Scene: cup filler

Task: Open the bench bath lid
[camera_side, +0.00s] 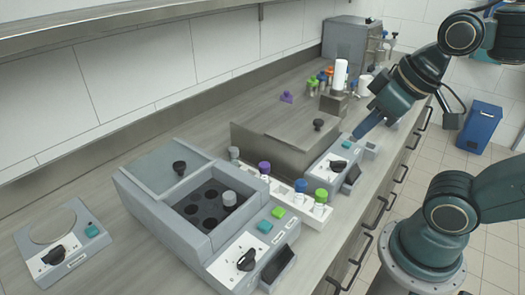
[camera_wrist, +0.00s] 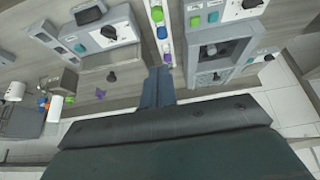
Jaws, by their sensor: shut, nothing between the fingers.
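The steel box-shaped bath (camera_side: 270,125) stands in the middle of the bench, its flat lid closed with a black knob (camera_side: 318,124) on top. Its control panel (camera_side: 335,165) faces the front edge. In the wrist view the same knob (camera_wrist: 112,76) shows left of my fingers. My gripper (camera_side: 362,132) is shut and empty, pointing down to the right of the bath, apart from the knob. In the wrist view its blue fingers (camera_wrist: 158,72) are together. What lies below the fingertips is partly hidden.
A grey unit (camera_side: 140,195) with a black-knobbed lid set back stands in front-left, wells exposed and one grey-capped tube inside. A white rack (camera_side: 315,215) of colored-capped tubes lies between it and the bath. A dial unit (camera_side: 62,240) sits far left. Bottles and a purple piece (camera_side: 286,97) stand behind.

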